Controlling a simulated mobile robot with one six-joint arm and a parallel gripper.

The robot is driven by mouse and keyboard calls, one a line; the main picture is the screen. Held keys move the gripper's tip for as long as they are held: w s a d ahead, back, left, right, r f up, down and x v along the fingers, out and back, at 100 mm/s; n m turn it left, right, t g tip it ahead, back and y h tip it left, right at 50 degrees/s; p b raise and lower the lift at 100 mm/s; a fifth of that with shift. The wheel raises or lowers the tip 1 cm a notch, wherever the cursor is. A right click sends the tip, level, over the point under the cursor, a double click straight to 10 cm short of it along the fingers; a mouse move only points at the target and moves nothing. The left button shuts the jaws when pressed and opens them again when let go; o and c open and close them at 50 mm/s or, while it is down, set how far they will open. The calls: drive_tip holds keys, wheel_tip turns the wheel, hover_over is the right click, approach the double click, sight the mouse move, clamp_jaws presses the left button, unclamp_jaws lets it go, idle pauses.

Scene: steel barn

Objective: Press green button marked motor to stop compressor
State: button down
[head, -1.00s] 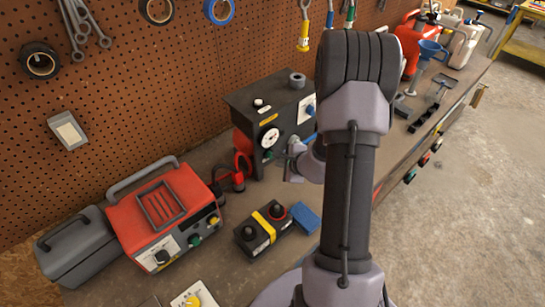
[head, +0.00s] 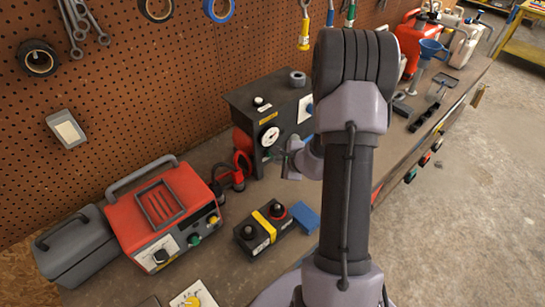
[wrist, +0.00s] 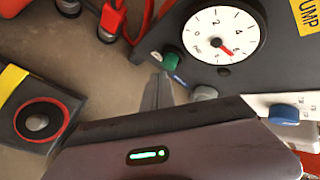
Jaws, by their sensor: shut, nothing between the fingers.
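A dark grey and red box with a round white gauge (head: 269,137) stands against the pegboard. In the wrist view the gauge (wrist: 222,36) has a red needle, and a yellow label ending in "UMP" (wrist: 308,15) is cut off by the frame. A green button (wrist: 172,60) sits below and left of the gauge, with a small blue label (wrist: 180,80) beside it that I cannot read. My gripper (wrist: 158,83) is shut and empty, its tips just below the green button in the picture. I cannot tell whether they touch it.
A grey knob (wrist: 205,93) and a blue knob (wrist: 284,111) lie close to the right of my fingers. A red charger-like unit (head: 155,212) with a green button (head: 194,239) and a black box with a yellow stripe (head: 262,228) stand on the bench.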

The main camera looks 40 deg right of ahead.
drive_tip(key=shift+w, duration=0.75)
idle(0.8)
drive_tip(key=shift+s, duration=0.1)
drive_tip(key=shift+s+b, duration=0.75)
drive_tip(key=shift+s, duration=0.35)
drive_tip(key=shift+d, duration=0.1)
drive_tip(key=s+b, duration=0.3)
drive_tip(key=s, duration=0.3)
drive_tip(key=shift+d, duration=0.2)
